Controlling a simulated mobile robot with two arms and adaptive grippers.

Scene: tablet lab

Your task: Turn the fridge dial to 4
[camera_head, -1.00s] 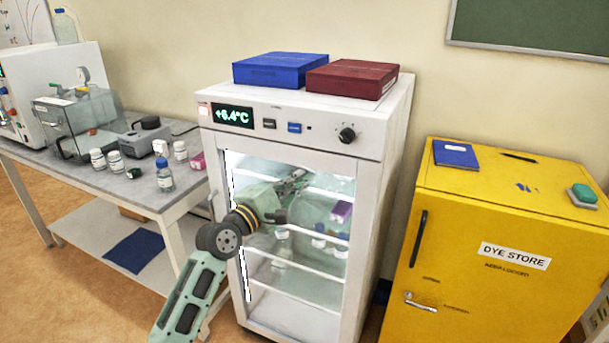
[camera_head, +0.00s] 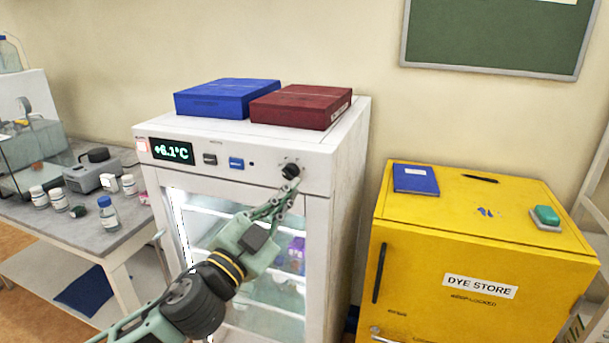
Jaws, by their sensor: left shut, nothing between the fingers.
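The white fridge (camera_head: 322,222) stands in the middle of the head view, its glass door closed. Its top panel carries a lit display (camera_head: 172,151) reading +6.1°C. The black dial (camera_head: 291,171) is at the right end of that panel; its marks are too small to read. My left gripper (camera_head: 290,187) is shut and empty, with its fingertips at the lower edge of the dial. I cannot tell whether they touch it. My right gripper is not in view.
A blue box (camera_head: 226,98) and a dark red box (camera_head: 300,106) lie on the fridge. A yellow dye store cabinet (camera_head: 480,235) stands at the right. A bench (camera_head: 95,230) with several bottles is at the left.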

